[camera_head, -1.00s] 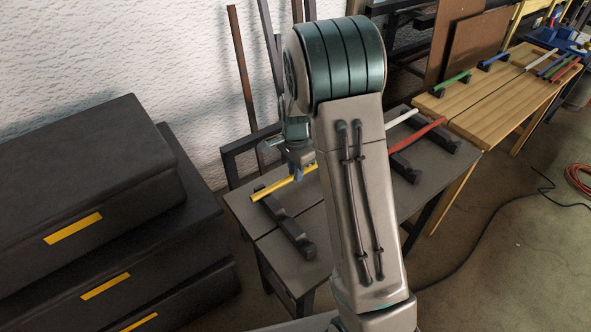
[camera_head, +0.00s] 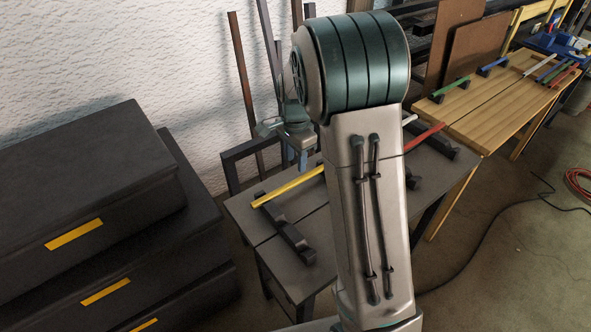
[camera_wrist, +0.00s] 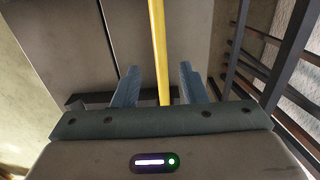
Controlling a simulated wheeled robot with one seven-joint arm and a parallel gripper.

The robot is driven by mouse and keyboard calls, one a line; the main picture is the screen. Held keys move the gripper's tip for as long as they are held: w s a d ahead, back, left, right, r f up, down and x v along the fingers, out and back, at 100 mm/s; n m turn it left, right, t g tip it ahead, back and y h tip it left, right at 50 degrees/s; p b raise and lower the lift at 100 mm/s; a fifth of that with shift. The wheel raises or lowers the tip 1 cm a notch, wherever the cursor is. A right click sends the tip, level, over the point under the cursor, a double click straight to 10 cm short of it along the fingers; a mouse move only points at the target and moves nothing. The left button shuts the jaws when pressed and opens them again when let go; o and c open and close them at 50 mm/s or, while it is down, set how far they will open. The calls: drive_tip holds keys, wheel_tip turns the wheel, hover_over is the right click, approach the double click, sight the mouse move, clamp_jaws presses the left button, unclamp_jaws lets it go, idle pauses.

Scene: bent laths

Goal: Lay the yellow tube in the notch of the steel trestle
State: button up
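The yellow tube (camera_head: 285,188) lies across the far end of a dark notched bar (camera_head: 288,232) on the grey steel trestle (camera_head: 243,214). My arm hides its right end, and I cannot tell whether it is seated in a notch. My gripper (camera_head: 302,160) is above the tube, apart from it in the head view. In the wrist view my gripper (camera_wrist: 159,86) has its two fingers spread wide, with the yellow tube (camera_wrist: 158,45) running between them and touching neither. The palm edge hides the tube's near end.
White and red (camera_head: 425,135) tubes lie on the trestle's right part. A wooden bench (camera_head: 480,115) beyond carries several coloured tubes. Black drawers (camera_head: 95,200) stand at the left, and dark uprights (camera_head: 241,80) lean on the white wall behind my gripper.

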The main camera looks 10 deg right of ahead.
drive_tip(key=s+r+n+t, duration=0.1)
drive_tip(key=s+r+n, duration=0.5)
drive_tip(key=s+r, duration=0.45)
drive_tip(key=s+n+t, duration=0.1)
drive_tip(key=s+n, duration=0.6)
drive_tip(key=s, duration=0.7)
drive_tip(key=shift+a+f+n, duration=0.2)
drive_tip(key=shift+f+n, duration=0.1)
drive_tip(key=shift+f, duration=0.05)
drive_tip(key=shift+r, duration=0.1)
wheel_tip(320, 180, up, 7)
drive_tip(key=p, duration=0.6)
drive_tip(key=shift+d+f+t, duration=0.2)
drive_tip(key=shift+t, duration=0.2)
